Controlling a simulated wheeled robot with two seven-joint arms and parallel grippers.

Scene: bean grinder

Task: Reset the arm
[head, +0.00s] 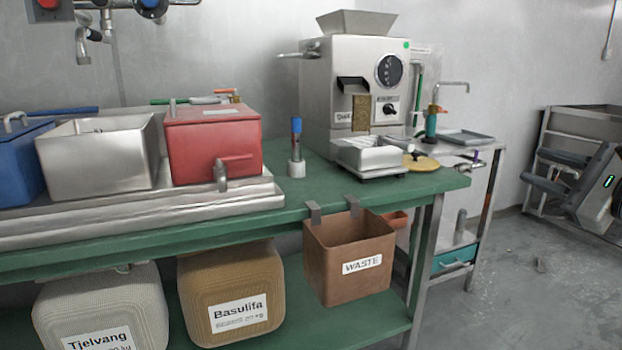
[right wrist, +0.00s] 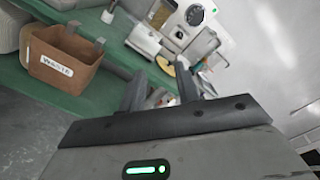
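My right gripper (head: 533,167) is at the right edge of the head view, out over the floor to the right of the green table. Its two dark fingers point left and stand apart, with nothing held between them. In the right wrist view my right gripper (right wrist: 158,84) also shows two spread fingers, with the table and grinder beyond them. My left gripper is in neither view.
The green table (head: 310,205) holds a steel grinder (head: 340,75), a scale with a metal tray (head: 372,154) and a red-lidded bin (head: 213,140). A brown waste bin (head: 345,285) hangs at its front. A metal rack (head: 590,122) stands behind my right gripper.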

